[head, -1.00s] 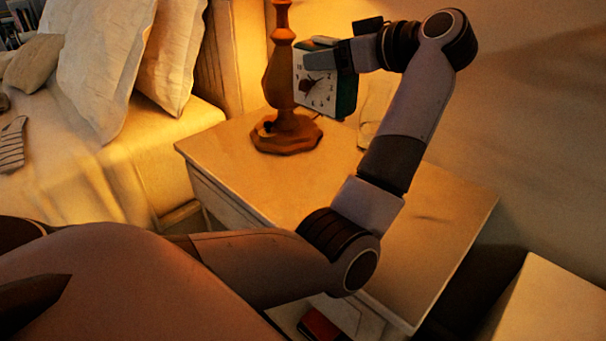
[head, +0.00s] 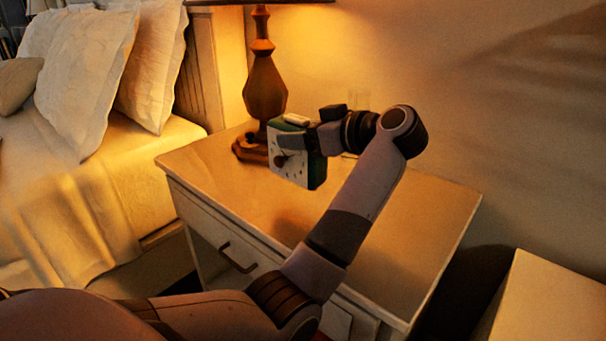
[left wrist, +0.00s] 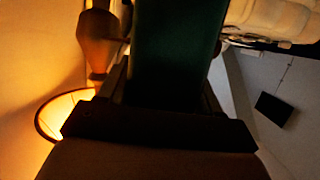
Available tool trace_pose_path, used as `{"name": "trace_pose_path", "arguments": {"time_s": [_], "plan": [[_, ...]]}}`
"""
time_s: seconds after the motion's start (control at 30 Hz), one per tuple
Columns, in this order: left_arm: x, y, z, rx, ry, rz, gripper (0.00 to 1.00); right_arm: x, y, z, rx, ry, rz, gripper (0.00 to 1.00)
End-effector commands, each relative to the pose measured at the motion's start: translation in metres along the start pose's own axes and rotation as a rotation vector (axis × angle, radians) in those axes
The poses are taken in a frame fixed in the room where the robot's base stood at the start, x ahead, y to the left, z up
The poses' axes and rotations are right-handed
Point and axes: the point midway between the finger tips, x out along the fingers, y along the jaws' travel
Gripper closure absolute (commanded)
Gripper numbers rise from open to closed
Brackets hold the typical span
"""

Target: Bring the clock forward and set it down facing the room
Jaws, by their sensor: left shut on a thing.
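The clock (head: 290,172) is a small green box with a white face and dark hands. My left gripper (head: 304,137) is shut on its upper part and holds it over the nightstand (head: 420,215), in front of the lamp and apart from it. The face points to the front left of the head view, towards the bed side. A dark shadow lies on the top below it. In the left wrist view the clock's dark green body (left wrist: 175,50) fills the space between the fingers; its face is hidden there. My right gripper is not in view.
A lit table lamp (head: 264,90) stands at the nightstand's back left. The bed (head: 60,210) with pillows is at the left, a pale box-like piece (head: 550,305) at lower right. The nightstand top's right part is clear.

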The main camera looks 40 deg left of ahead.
Motion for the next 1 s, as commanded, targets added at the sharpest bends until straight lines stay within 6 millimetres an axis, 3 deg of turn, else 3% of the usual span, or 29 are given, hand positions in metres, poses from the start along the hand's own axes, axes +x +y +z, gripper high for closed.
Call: {"name": "trace_pose_path", "arguments": {"time_s": [0.1,0.23,0.53,0.93,0.97,1.0], "plan": [[0.005,0.0,0.017,-0.002,0.003,0.001,0.84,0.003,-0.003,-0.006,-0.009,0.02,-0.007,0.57],[0.007,0.0,0.023,-0.004,0.003,0.001,0.84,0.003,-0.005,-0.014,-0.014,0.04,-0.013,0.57],[0.019,0.0,0.06,0.0,0.004,0.001,0.84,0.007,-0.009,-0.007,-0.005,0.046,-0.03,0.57],[0.019,0.0,0.064,-0.002,0.002,0.001,0.84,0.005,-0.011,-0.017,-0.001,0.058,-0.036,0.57],[0.02,0.0,0.066,0.0,-0.001,0.0,0.33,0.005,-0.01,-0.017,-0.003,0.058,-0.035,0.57],[0.02,0.0,0.066,-0.001,0.0,0.0,0.2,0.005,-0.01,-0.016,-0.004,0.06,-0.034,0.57]]}}
